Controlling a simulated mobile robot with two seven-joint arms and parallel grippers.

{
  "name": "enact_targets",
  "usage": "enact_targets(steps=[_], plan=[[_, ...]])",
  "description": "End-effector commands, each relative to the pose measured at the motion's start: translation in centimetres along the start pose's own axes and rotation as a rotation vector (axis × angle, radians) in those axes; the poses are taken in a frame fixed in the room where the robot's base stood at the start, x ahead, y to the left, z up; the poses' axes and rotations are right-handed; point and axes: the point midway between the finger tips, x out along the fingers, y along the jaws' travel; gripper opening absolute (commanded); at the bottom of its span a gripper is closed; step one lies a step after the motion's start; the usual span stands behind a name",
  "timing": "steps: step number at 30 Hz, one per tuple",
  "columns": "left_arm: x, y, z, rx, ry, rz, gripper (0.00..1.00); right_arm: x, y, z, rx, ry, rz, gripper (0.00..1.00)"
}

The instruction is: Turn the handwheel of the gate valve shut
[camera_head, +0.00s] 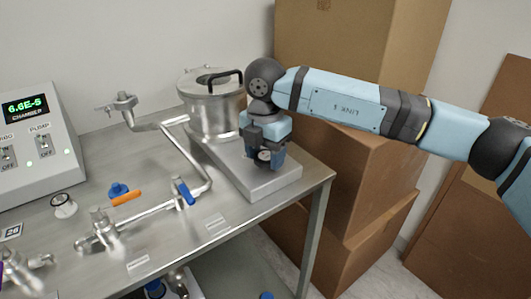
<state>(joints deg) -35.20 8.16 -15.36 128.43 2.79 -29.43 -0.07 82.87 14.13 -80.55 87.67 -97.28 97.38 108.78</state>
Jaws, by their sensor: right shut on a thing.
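My right gripper (266,160) points down at the right end of the long flat metal body (262,186), which looks like the gate valve. It is shut on a small dark, round part with a pale face (264,155), which looks like the valve's handwheel. The fingers and wrist hide most of that part, so I cannot tell how far it is turned. A lidded steel chamber (212,112) with a black handle stands at the far end of the body. My left gripper is not in view.
A controller (38,145) at the left reads 6.6E-5 for the chamber. Steel piping with a blue-handled valve (183,192) and an orange-handled part (126,197) lies left of the body. Cardboard boxes (372,165) stand close behind the bench's right edge.

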Motion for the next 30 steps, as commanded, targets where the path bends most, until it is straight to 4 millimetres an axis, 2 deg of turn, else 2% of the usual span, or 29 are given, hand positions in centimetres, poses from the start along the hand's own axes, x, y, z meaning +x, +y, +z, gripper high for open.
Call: enact_targets(steps=[10,24,25,28,30], plan=[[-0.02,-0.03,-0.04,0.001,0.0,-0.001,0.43,-0.14,0.07,0.09,0.116,-0.002,0.002,0.33],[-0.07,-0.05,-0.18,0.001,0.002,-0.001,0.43,-0.14,0.07,0.1,0.131,-0.001,0.002,0.33],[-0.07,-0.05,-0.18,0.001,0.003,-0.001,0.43,-0.14,0.07,0.1,0.131,-0.001,0.002,0.59],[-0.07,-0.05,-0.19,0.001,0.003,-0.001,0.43,-0.13,0.07,0.09,0.13,-0.001,0.002,0.82],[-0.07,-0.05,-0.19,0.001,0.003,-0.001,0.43,-0.1,0.06,0.07,0.129,-0.001,0.002,0.82]])
